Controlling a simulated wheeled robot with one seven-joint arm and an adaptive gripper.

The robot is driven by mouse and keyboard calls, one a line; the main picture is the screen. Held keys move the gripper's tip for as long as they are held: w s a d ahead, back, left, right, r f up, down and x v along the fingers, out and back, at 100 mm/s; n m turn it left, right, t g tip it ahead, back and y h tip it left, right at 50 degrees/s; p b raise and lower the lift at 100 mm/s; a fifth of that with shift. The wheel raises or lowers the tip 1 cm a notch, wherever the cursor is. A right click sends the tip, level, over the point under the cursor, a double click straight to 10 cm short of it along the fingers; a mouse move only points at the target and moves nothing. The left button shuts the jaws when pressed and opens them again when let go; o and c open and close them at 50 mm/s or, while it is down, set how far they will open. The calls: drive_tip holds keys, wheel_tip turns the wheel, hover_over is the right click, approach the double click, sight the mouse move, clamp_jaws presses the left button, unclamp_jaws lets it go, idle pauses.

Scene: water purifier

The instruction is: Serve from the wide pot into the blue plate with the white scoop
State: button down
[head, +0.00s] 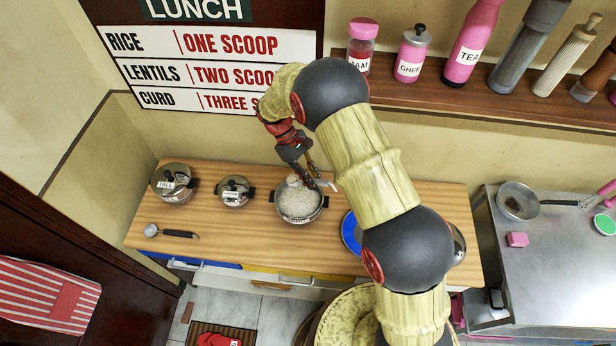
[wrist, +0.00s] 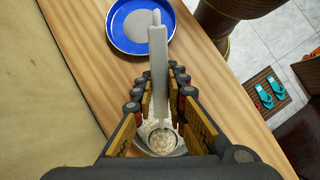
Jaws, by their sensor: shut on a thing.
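The wide pot (head: 299,216) stands on the wooden counter, full of white grains like rice. My gripper (head: 316,180) is above its back right rim, shut on the white scoop (head: 329,184). In the wrist view the scoop's handle (wrist: 158,75) runs between my fingers (wrist: 159,88) and points toward the blue plate (wrist: 117,33). Its round bowl (wrist: 162,142) sits low in that view with pale grains in it; how deep it sits in the pot is unclear.
A lidded pot (head: 172,184) and a smaller lidded pot (head: 235,191) stand left of the wide pot. A metal ladle (head: 170,233) lies in front of them. A shelf (head: 455,110) with bottles is on the wall at upper right. A wall sign (head: 205,73) reads rice, one scoop.

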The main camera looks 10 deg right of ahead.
drive_tip(key=shift+s+d+f+t+y+p, duration=0.3)
drive_tip(key=shift+s+d+p, duration=0.4)
drive_tip(key=shift+s+d, duration=5.05)
drive_tip(key=shift+s+d+f+t+y+p, duration=0.25)
drive_tip(key=shift+s+d+p, duration=0.4)
drive_tip(key=shift+s+d, duration=5.05)
drive_tip(key=w+d+f+g+h+b, duration=0.1)
drive_tip(key=w+d+f+b, duration=0.2)
drive_tip(key=w+f+b, duration=0.2)
drive_tip(key=w+a+r+g+h+b, duration=0.2)
drive_tip(key=w+a+g+h+b, duration=0.1)
drive_tip(key=w+a+g+h, duration=0.15)
drive_tip(key=s+d+r+t+y+p, duration=0.3)
drive_tip(key=s+d+t+y+p, duration=0.2)
drive_tip(key=p, duration=0.5)
drive_tip(key=shift+s+y+p, duration=0.3)
drive_tip(key=shift+s+p, duration=0.05)
drive_tip(key=shift+s, duration=0.15)
